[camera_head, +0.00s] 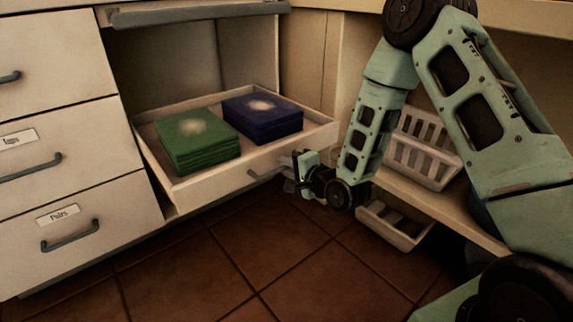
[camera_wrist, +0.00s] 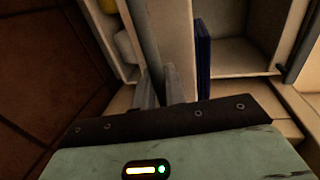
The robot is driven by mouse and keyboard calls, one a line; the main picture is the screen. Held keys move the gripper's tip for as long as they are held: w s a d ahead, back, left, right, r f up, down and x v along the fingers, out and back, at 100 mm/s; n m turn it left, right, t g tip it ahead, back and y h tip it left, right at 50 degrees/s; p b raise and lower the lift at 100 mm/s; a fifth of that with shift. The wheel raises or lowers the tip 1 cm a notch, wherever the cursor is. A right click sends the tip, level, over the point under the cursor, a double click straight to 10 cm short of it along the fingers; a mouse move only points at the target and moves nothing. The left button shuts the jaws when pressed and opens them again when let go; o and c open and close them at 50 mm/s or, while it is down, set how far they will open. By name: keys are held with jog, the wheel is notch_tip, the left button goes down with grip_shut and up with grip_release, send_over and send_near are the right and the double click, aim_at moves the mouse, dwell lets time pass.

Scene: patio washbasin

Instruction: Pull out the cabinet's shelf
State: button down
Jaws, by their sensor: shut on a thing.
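The cabinet's shelf (camera_head: 205,188) is a pale pull-out tray that stands well out from the cabinet opening in the head view. A green stack (camera_head: 195,140) and a dark blue stack (camera_head: 262,118) lie in it. A grey bar handle (camera_head: 268,172) runs along its front; it also shows in the wrist view (camera_wrist: 146,40). My gripper (camera_head: 291,172) is at the right part of the shelf front. In the wrist view its fingers (camera_wrist: 161,85) are closed around the handle. The fingertips are partly hidden in the head view.
Labelled drawers (camera_head: 85,225) with grey handles stand shut at left. A white basket (camera_head: 425,150) sits on a low ledge at right, with another bin (camera_head: 395,226) below it. The tiled floor (camera_head: 240,260) in front is clear.

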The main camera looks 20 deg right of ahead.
jog(key=c, duration=1.5)
grip_release()
jog(key=shift+c, duration=0.2)
jog(key=p+v, duration=1.3)
jog(key=v, duration=0.4)
jog(key=shift+s, duration=0.2)
